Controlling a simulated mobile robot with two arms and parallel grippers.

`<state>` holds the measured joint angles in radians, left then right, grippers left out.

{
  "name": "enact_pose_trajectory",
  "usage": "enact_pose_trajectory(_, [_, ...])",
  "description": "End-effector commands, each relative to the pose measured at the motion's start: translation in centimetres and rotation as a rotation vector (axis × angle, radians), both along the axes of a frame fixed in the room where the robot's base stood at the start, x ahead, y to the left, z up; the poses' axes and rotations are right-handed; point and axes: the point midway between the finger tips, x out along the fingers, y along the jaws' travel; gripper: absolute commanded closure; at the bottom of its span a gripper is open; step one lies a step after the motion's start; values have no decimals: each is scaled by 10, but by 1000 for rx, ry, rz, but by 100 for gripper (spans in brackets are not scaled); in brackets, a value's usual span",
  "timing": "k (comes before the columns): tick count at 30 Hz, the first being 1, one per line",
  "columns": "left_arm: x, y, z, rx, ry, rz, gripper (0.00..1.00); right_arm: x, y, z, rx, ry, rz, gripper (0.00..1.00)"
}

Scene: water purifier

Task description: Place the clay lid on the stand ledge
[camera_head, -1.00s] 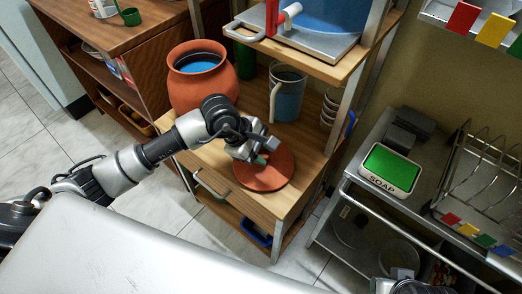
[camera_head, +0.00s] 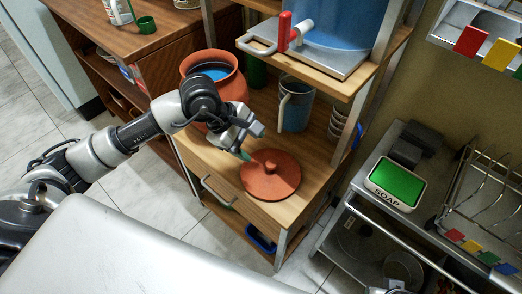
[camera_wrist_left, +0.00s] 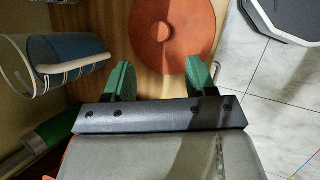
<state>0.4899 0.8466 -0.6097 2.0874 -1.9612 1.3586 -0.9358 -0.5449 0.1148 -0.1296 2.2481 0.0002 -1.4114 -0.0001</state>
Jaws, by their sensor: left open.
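The clay lid (camera_head: 270,178), a round terracotta disc with a small knob, lies flat on the wooden stand ledge (camera_head: 222,163) near its front edge. It also shows at the top of the left wrist view (camera_wrist_left: 172,50). My left gripper (camera_head: 244,154) is open and empty, just up and left of the lid in the head view. In the left wrist view its two green finger pads (camera_wrist_left: 160,78) are spread apart, with the lid beyond them and nothing between. My right gripper (camera_head: 398,290) barely shows at the bottom edge, so its jaws cannot be read.
A clay pot (camera_head: 228,83) with blue inside stands behind my left arm on the ledge. A grey-blue pitcher (camera_head: 295,106) and stacked cups (camera_head: 338,122) stand further right. The upper shelf with a red-handled tap (camera_head: 285,32) overhangs the back. A soap box (camera_head: 396,183) sits on the metal cart.

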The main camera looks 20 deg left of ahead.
Motion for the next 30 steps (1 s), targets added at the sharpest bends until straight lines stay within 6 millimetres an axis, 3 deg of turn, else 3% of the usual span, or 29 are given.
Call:
enact_pose_trajectory(7, [-6, 13, 24, 0, 0, -1, 44, 2, 0, -11, 0, 5, 1, 57])
enact_pose_trajectory(24, [-6, 13, 25, -5, 1, -1, 44, 2, 1, -12, 0, 5, 1, 57])
enact_pose_trajectory(26, [-8, 7, 26, -35, 5, 0, 44, 2, 1, -12, 1, 6, 1, 57])
enact_pose_trajectory(30, [-19, -33, 35, -282, 44, 23, 44, 2, 1, -12, 1, 6, 1, 57])
